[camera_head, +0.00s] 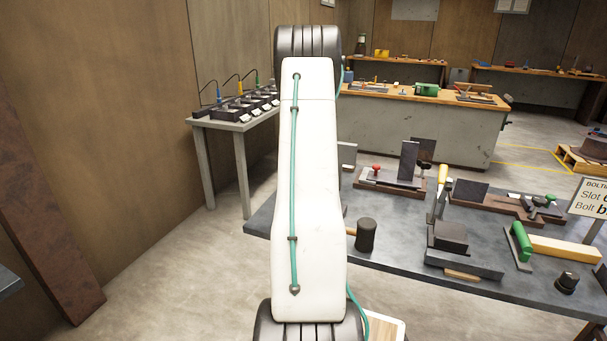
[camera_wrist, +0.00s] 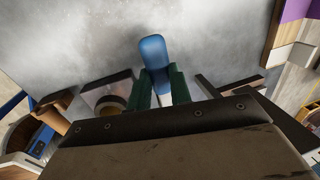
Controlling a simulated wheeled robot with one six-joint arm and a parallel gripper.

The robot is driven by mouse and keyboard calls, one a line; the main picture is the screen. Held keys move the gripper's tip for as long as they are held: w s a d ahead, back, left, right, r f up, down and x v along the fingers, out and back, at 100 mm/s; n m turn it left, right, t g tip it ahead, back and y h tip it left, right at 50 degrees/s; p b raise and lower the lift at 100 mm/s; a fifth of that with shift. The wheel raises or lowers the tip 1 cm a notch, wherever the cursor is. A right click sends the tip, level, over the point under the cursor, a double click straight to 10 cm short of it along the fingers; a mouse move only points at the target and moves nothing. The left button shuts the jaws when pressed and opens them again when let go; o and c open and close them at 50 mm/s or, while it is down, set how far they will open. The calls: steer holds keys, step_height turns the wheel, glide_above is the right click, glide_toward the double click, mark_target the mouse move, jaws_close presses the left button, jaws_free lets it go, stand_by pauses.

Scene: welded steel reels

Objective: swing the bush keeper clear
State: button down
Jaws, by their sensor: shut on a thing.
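In the wrist view, my gripper (camera_wrist: 158,87) has its two dark green fingers closed on either side of a blue-ended handle (camera_wrist: 153,52). A pale shank shows below the blue end, between the fingers. This handle may belong to the bush keeper, but I cannot tell for sure. Just left of the fingers, a round tan piece with a dark rim (camera_wrist: 112,104) sits by a grey block. A broad dark plate with screws (camera_wrist: 165,120) fills the bottom of the view and hides what lies below. In the head view, my own arm hides the gripper and the handle.
In the head view, a dark steel bench (camera_head: 400,262) at the right carries a black mallet (camera_head: 366,235), a green-handled tool (camera_head: 520,243) and several fixtures. A side table (camera_head: 240,122) with small devices stands at the left wall.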

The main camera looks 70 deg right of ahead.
steer(key=shift+s+d, duration=0.1)
steer(key=shift+s, duration=0.1)
steer(key=c, duration=1.3)
jaws_free()
steer(key=shift+w, duration=0.1)
steer(key=shift+w+r, duration=0.1)
steer(key=shift+r, duration=0.2)
steer(key=r, duration=0.2)
steer(key=a+r, duration=0.1)
steer(key=r, duration=0.4)
steer(key=shift+a, duration=0.3)
